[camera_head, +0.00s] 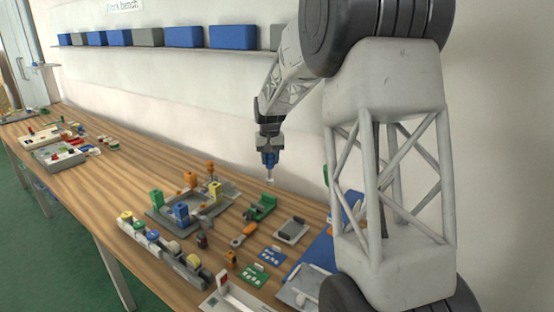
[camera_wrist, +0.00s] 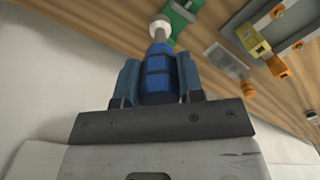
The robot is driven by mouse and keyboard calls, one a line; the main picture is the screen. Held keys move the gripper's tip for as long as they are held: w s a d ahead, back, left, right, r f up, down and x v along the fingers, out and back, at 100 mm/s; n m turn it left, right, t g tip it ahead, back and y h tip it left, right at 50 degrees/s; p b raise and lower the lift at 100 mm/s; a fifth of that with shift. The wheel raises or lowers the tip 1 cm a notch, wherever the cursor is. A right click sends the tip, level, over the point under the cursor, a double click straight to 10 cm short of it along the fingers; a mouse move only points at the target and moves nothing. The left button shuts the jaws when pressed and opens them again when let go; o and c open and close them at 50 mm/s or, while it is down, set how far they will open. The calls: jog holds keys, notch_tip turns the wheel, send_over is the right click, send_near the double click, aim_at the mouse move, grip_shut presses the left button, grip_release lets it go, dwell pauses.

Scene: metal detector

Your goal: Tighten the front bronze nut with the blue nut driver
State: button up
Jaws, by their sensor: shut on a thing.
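My gripper (camera_head: 269,150) is shut on the blue nut driver (camera_head: 270,161) and holds it in the air above the back of the bench, shaft pointing down. In the wrist view the nut driver's blue handle (camera_wrist: 157,68) sits between both fingers, its pale metal tip beyond them. The tip overlaps the edge of a green holder (camera_wrist: 184,14) in that view; in the head view the tip hangs clear above the green holder (camera_head: 261,207). I cannot pick out the front bronze nut; the small parts are too blurred to tell.
A grey plate (camera_head: 176,222) with yellow, blue, green and orange blocks stands left of the green holder. A grey rail (camera_head: 160,247) with round colored tops lies along the front. Small blue and green boards lie to the right. The wall is close behind my gripper.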

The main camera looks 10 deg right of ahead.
jog(key=w+a+f+m, duration=0.1)
jog(key=w+a+f, duration=0.1)
jog(key=a, duration=1.1)
jog(key=w+a+f+m, duration=0.1)
jog(key=w+a, duration=0.1)
jog(key=a, duration=1.1)
jog(key=w+a+f, duration=0.2)
jog(key=a, duration=1.1)
jog(key=shift+w+a+f+m, duration=0.25)
jog(key=shift+a+f+m, duration=0.05)
jog(key=shift+a+m, duration=0.1)
jog(key=shift+f, duration=0.25)
jog(key=shift+f, duration=2.25)
jog(key=shift+s, duration=0.2)
jog(key=shift+f, duration=1)
